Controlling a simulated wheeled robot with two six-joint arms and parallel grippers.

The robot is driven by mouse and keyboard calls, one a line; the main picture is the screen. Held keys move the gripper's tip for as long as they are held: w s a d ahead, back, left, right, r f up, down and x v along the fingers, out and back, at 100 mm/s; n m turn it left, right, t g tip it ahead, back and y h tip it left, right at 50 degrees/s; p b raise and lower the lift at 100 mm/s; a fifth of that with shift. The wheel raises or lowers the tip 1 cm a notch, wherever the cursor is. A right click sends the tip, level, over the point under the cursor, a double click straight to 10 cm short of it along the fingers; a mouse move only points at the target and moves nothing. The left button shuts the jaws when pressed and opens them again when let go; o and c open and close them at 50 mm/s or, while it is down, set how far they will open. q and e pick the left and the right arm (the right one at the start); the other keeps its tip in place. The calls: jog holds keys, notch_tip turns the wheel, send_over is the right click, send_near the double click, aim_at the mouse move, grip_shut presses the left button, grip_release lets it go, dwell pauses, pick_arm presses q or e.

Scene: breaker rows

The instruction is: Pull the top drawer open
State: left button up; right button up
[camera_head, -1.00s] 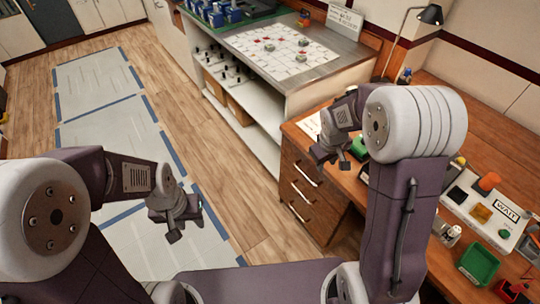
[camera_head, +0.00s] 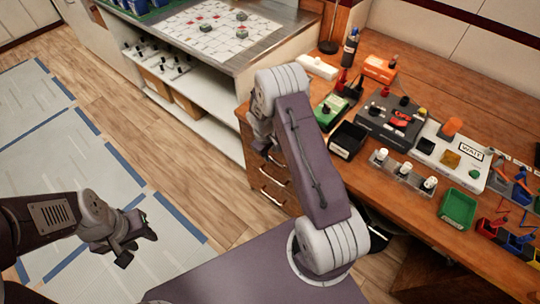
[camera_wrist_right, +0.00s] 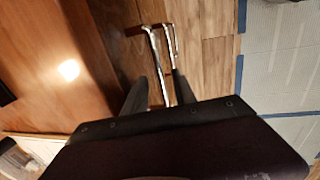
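The wooden desk's drawers show below its left end in the head view. The top drawer (camera_head: 270,152) has a silver bar handle, and it looks shut, though my right arm partly covers it. In the right wrist view, the long near handle (camera_wrist_right: 151,45) runs between the two dark fingers of my right gripper (camera_wrist_right: 160,76). These fingers are apart, and I cannot tell whether they touch the bar. A second handle (camera_wrist_right: 171,42) lies just to the right. My right gripper is mostly hidden behind its arm in the head view. My left gripper (camera_head: 140,243) is open and empty above the floor.
The desk top (camera_head: 400,190) holds a black bin (camera_head: 347,140), a green tray (camera_head: 458,208), a grey device (camera_head: 392,120) and a WAIT panel (camera_head: 465,160). A shelf unit (camera_head: 200,105) stands left of the drawers.

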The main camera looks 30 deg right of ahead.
jog(key=shift+w+f, duration=0.1)
jog(key=shift+f, duration=0.65)
grip_shut()
jog(key=shift+r, duration=0.1)
dwell(0.8)
